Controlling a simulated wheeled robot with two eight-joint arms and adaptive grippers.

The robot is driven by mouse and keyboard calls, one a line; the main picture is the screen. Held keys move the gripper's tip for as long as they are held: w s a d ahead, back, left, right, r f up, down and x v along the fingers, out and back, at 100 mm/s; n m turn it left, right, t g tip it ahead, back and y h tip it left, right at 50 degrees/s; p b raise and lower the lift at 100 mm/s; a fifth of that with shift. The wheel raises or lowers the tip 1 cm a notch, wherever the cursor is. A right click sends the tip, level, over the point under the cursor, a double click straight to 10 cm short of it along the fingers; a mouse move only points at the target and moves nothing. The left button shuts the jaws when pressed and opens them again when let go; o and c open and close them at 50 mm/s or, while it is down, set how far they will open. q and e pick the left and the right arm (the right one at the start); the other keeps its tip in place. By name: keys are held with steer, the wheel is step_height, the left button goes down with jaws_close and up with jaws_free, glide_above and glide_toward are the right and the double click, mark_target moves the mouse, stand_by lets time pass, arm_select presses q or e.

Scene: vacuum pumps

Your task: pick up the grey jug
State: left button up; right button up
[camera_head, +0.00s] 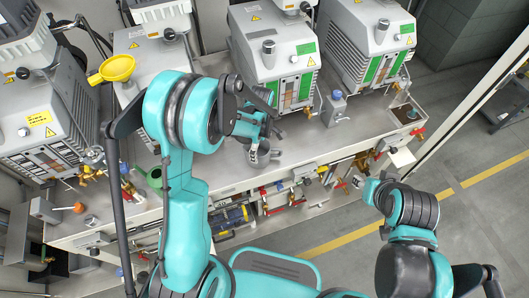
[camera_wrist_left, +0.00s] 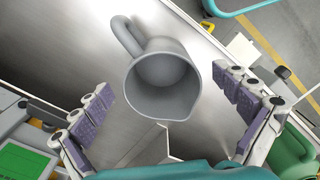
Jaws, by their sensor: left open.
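The grey jug (camera_wrist_left: 160,85) stands on the metal bench, seen from above in the left wrist view. Its mouth faces the camera and its handle points to the upper left. In the head view the jug (camera_head: 262,156) shows partly, just below my left gripper (camera_head: 256,130). In the left wrist view my left gripper (camera_wrist_left: 163,92) is open, with one finger at each side of the jug and visible gaps between. The jug is not held.
Several vacuum pumps (camera_head: 272,50) line the back of the bench (camera_head: 215,180). A green can (camera_head: 154,178) is left of the jug, and a yellow funnel (camera_head: 112,69) is at the upper left. A blue-grey bottle (camera_head: 334,107) stands to the right. Valves line the front edge.

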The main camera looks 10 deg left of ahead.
mark_target(262, 154)
arm_select(q)
step_height(262, 154, down, 5)
steer(key=shift+r+b, duration=0.1)
steer(key=shift+b, duration=1.1)
steer(key=shift+f, duration=0.35)
steer(key=shift+r, duration=0.1)
steer(key=shift+c, duration=0.9)
steer(key=c, duration=1.1)
